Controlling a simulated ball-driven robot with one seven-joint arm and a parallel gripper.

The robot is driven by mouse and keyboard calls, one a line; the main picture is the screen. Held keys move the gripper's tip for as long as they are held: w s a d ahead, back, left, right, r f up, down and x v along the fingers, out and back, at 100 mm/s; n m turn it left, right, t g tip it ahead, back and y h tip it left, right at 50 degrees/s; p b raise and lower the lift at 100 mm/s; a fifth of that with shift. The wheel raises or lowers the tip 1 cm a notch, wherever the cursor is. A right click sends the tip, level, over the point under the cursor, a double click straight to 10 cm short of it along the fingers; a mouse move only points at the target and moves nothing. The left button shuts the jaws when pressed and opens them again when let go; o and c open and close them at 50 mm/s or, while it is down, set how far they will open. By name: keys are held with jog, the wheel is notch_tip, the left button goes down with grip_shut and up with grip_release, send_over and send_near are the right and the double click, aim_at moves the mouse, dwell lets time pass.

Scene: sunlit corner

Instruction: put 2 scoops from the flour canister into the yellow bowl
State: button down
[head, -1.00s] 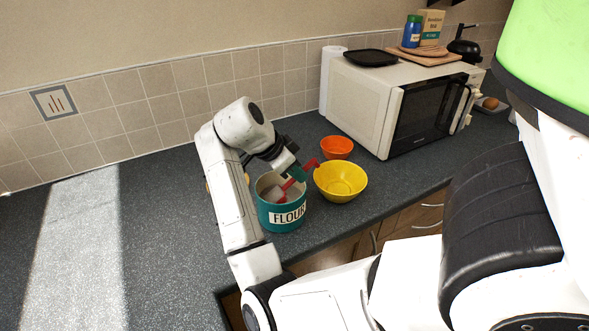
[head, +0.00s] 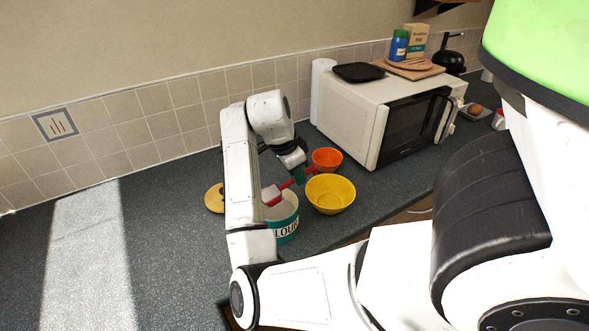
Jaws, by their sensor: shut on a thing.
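My gripper (head: 299,176) is shut on the handle of a red scoop (head: 286,185). The scoop slants down to the left, its head at the mouth of the teal flour canister (head: 287,231). The head looks pale inside, but I cannot tell how much flour it holds. The canister is open, and my arm hides its left part and some of its label. The yellow bowl (head: 331,196) stands just right of the canister, apart from it. No flour can be made out in the bowl.
An orange bowl (head: 327,160) stands behind the yellow bowl, close to my gripper. A white microwave (head: 352,123) is behind to the right. A round wooden lid (head: 214,198) lies left of my arm. The counter at left is clear.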

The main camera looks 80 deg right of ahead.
jog(key=shift+s+d+r+t+y, duration=0.15)
jog(key=shift+r+t+y, duration=0.15)
jog(key=shift+r+t, duration=0.15)
jog(key=shift+s+d+t, duration=0.1)
jog(key=shift+d+t, duration=0.05)
jog(key=shift+t, duration=0.1)
jog(key=shift+s+d+r+t+y, duration=0.2)
jog(key=shift+s+r+t+y, duration=0.15)
jog(key=shift+t+y, duration=0.4)
